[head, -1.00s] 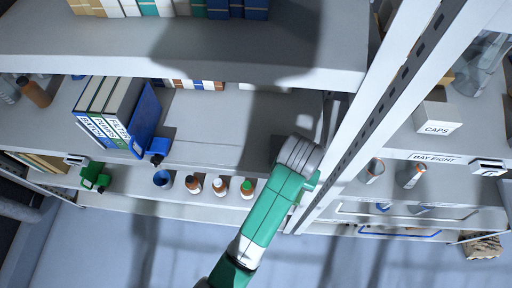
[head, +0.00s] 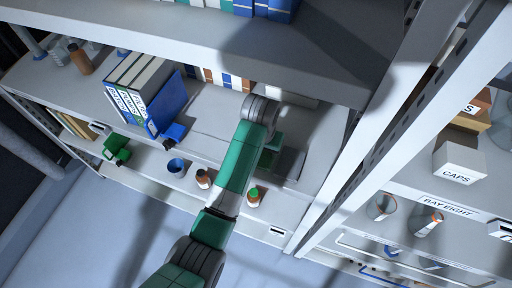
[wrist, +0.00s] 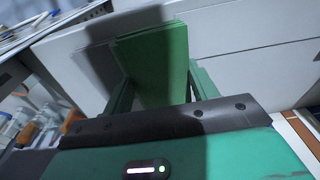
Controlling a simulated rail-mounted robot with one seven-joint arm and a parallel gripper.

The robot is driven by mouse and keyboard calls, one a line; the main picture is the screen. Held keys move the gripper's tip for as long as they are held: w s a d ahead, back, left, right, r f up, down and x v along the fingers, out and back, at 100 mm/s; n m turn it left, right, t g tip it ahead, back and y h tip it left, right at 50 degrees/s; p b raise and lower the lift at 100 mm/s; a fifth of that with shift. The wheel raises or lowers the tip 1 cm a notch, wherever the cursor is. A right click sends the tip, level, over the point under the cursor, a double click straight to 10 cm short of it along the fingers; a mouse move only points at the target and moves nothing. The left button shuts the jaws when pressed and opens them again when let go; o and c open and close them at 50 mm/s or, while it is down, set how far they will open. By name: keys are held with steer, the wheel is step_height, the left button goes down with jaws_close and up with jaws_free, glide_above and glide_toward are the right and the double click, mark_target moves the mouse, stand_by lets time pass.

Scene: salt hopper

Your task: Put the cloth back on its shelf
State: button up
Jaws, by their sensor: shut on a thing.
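A green folded cloth (wrist: 155,62) stands up as a flat, layered slab between the fingers of my gripper (wrist: 160,82) in the wrist view. The gripper is shut on it, one finger on each side. A pale wall or shelf face lies behind the cloth, with a dark shadow across it. In the head view my gripper (head: 271,150) is in the middle shelf bay, under the upper board and left of the white upright. There my arm hides much of the gripper, and I cannot make out the cloth clearly.
Binders (head: 143,92) stand on the middle shelf (head: 205,112) to the left. Bottles, including a green-capped one (head: 253,197), stand on the shelf below. The upright (head: 385,125) borders the bay on the right. A white CAPS box (head: 459,163) stands beyond it.

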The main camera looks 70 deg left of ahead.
steer(key=a, duration=0.1)
steer(key=s+a, duration=0.1)
steer(key=a, duration=0.1)
steer(key=shift+a+f, duration=0.15)
steer(key=shift+w+f, duration=0.1)
steer(key=shift+f, duration=1.65)
steer(key=shift+f, duration=0.2)
steer(key=o, duration=0.9)
steer(key=shift+o, duration=0.2)
steer(key=shift+r, duration=0.15)
steer(key=r, duration=0.8)
steer(key=s+d+r, duration=0.1)
steer(key=r, duration=0.3)
steer(key=shift+d+p, duration=0.1)
steer(key=shift+p, duration=0.2)
